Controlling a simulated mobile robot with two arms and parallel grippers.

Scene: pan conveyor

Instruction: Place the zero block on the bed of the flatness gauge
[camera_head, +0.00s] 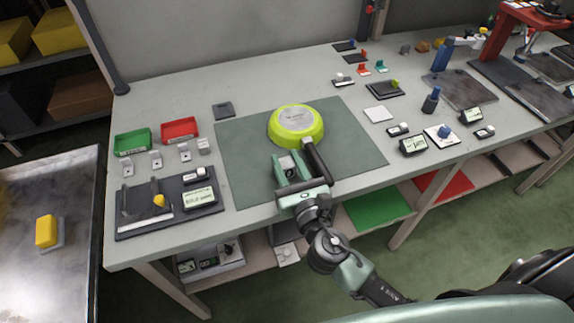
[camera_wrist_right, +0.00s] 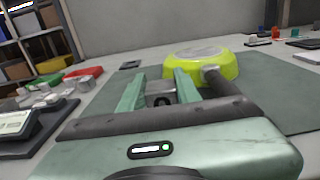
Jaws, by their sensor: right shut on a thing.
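The zero block (camera_wrist_right: 160,92) is a small grey metal block with a dark round "0" mark. My right gripper (camera_head: 289,164) is shut on it, and it shows between the fingers in the wrist view. The gripper is over the green mat, just in front of the pan. The flatness gauge (camera_head: 150,224) is a dark flat device at the left front of the table, with a display (camera_head: 199,197) and a yellow knob (camera_head: 159,201). The gripper is to the right of the gauge and apart from it. My left gripper is not in view.
A lime green pan (camera_head: 297,124) lies upside down on the mat (camera_head: 240,150), its dark handle close beside my right gripper. Green (camera_head: 133,141) and red (camera_head: 180,129) trays and several small blocks stand behind the gauge. Mat left of the gripper is clear.

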